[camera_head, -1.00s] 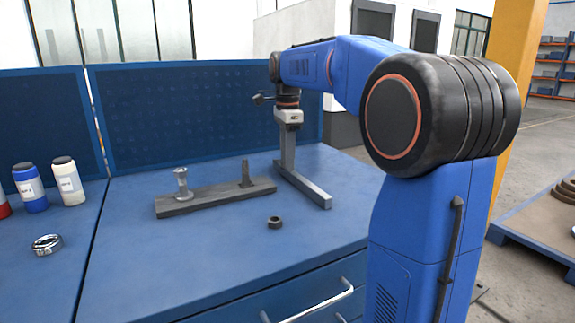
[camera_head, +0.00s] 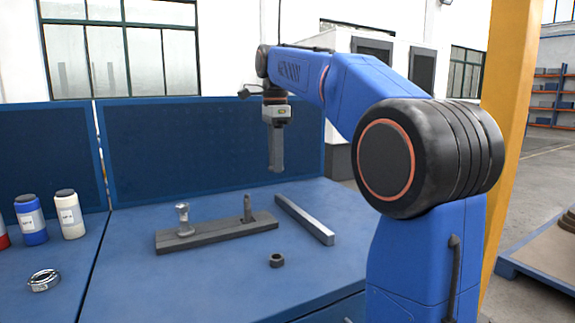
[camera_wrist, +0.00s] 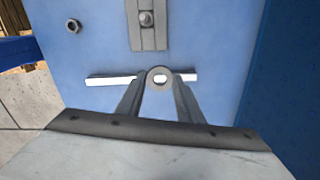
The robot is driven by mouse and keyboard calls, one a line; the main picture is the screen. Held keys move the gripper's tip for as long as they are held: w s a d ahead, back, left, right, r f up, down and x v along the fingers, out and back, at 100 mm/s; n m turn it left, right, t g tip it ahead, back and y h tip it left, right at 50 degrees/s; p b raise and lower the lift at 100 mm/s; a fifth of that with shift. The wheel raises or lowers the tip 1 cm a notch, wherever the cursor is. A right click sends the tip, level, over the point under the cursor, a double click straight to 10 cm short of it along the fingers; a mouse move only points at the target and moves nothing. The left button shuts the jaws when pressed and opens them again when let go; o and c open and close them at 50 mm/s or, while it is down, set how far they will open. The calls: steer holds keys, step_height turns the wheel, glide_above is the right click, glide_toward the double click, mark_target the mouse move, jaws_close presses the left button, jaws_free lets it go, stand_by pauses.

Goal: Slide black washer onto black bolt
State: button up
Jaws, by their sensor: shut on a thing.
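My gripper (camera_head: 276,168) points down above the far part of the bench, clear of the surface. In the wrist view its fingers (camera_wrist: 160,84) are shut on a dark grey ring, the washer (camera_wrist: 152,73). The washer is too small to make out in the head view. The black bolt (camera_head: 247,208) stands upright at the right end of a dark base plate (camera_head: 215,236). In the wrist view the bolt (camera_wrist: 146,19) shows near the top edge, apart from the washer.
A silver bolt (camera_head: 183,216) stands on the plate's left end. A black nut (camera_head: 277,260) lies in front of the plate. A metal bar (camera_head: 304,219) lies to its right. A blue panel (camera_head: 200,150) backs the bench.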

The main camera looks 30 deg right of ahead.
steer(key=a, duration=0.3)
steer(key=s+a, duration=0.1)
steer(key=a, duration=0.2)
steer(key=s+a+r, duration=0.1)
steer(key=a, duration=0.2)
steer(key=shift+s+a+r, duration=0.1)
steer(key=shift+s+a, duration=0.15)
steer(key=shift+f, duration=2.55)
steer(key=shift+f, duration=0.9)
stand_by(0.3)
steer(key=o, duration=1.1)
steer(key=shift+o, duration=0.2)
steer(key=shift+r, duration=0.1)
step_height(320, 180, up, 12)
